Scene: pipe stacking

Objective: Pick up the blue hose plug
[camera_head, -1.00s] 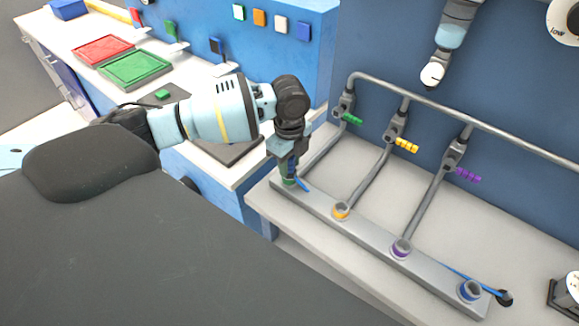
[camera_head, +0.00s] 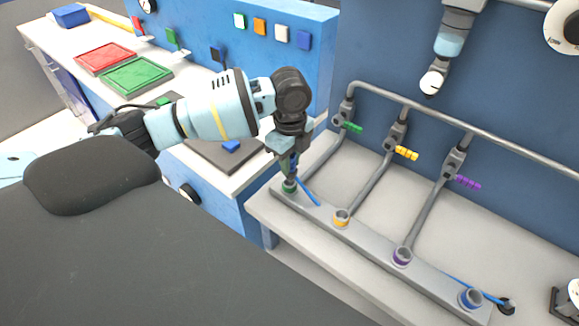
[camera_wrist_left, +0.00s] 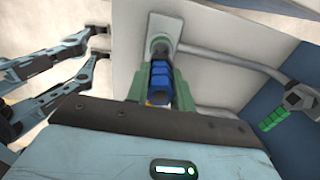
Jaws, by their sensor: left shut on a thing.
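The blue hose plug (camera_wrist_left: 161,76) shows in the left wrist view between the two green fingers of my left gripper (camera_wrist_left: 160,92). In the head view the left gripper (camera_head: 290,166) points down over the green-ringed socket (camera_head: 289,187) at the left end of the grey manifold bar. The fingers are shut on the plug. Its lower end is close to the socket; I cannot tell whether they touch. A thin blue strip (camera_head: 307,194) slants beside the fingertips. Two spread fingers at the left of the left wrist view look like my right gripper (camera_wrist_left: 100,40).
The manifold bar (camera_head: 372,238) also carries orange (camera_head: 341,217), purple (camera_head: 401,257) and blue-ringed (camera_head: 471,298) sockets. Pipes rise behind to valves with green (camera_head: 348,127), yellow (camera_head: 406,153) and purple (camera_head: 467,183) handles. A blue panel stands behind the left bench.

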